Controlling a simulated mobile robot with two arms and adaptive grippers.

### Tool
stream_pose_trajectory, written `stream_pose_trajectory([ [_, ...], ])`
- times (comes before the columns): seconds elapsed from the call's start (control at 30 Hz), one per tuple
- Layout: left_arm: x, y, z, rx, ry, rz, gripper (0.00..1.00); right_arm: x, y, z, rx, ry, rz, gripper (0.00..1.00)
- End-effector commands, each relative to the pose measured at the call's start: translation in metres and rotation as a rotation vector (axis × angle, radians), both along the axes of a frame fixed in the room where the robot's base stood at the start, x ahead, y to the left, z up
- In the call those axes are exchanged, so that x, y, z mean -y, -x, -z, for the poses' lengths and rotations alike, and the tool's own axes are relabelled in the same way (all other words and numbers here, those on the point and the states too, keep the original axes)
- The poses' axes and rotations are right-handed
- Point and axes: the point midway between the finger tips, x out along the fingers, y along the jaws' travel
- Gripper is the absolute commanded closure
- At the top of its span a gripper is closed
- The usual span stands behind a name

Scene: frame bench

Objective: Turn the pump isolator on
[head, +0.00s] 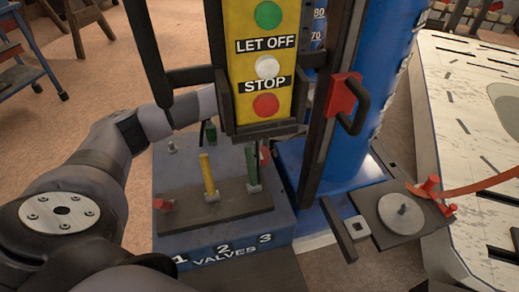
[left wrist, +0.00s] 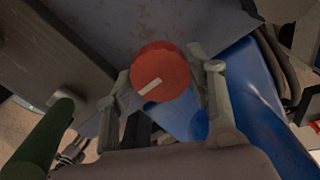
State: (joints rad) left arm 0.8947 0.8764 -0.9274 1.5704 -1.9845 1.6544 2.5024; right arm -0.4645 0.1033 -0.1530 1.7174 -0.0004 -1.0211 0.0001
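A round red knob (left wrist: 163,72) with a short white mark, slanting up to the right, shows in the left wrist view; it looks like the pump isolator. My left gripper (left wrist: 166,66) is open, with one finger on each side of the knob and small gaps beside it. I cannot tell whether either fingertip touches it. In the head view my left arm (head: 135,130) reaches behind the yellow button panel (head: 237,35), which hides the gripper. A bit of red (head: 265,154) shows below the panel, possibly the knob. My right gripper is in neither view.
The blue valve box (head: 225,258) carries red, yellow and green levers. The green lever (left wrist: 42,140) is close at the left in the wrist view. A blue column (head: 385,60) with a red-mounted black handle (head: 352,103) stands right. A worn pale table (head: 465,95) is farther right.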

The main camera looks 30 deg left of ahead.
Motion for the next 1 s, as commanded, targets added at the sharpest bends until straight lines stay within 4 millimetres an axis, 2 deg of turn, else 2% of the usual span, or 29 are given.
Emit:
stream_pose_trajectory([
  [0.37,0.0,0.0,0.0,0.0,0.0,0.0,0.78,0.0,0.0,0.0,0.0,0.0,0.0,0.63],
  [0.67,0.0,0.0,-0.001,0.0,0.0,0.035,0.79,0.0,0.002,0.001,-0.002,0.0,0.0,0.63],
  [1.0,0.0,-0.001,-0.002,0.002,0.002,0.252,0.79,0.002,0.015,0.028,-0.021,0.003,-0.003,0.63],
])
